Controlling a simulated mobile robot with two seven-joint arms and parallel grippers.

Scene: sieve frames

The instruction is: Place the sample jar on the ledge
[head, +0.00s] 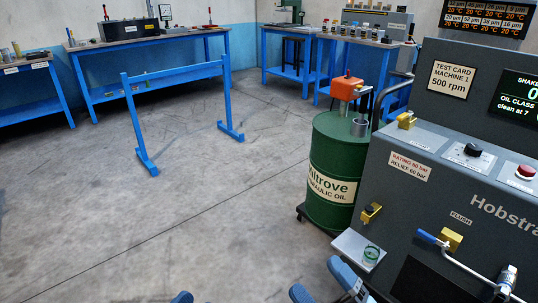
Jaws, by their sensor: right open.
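The sample jar (371,255), a small clear jar with a green rim, stands upright on the pale ledge (350,243) that juts from the front of the grey machine, below a yellow tap. My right gripper (316,275) is at the bottom edge, its blue fingers spread apart with nothing seen between them. It is left of and nearer than the jar, and looks apart from it. Only a small blue tip of what seems my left gripper (182,297) shows at the bottom edge; its jaws are cut off.
The grey machine (420,165) fills the right side, with a blue-handled lever (428,238) and yellow fittings (371,213) jutting out. A green oil drum (330,150) stands behind the ledge. A blue frame (175,75) stands on the floor (200,225), which is otherwise clear at left.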

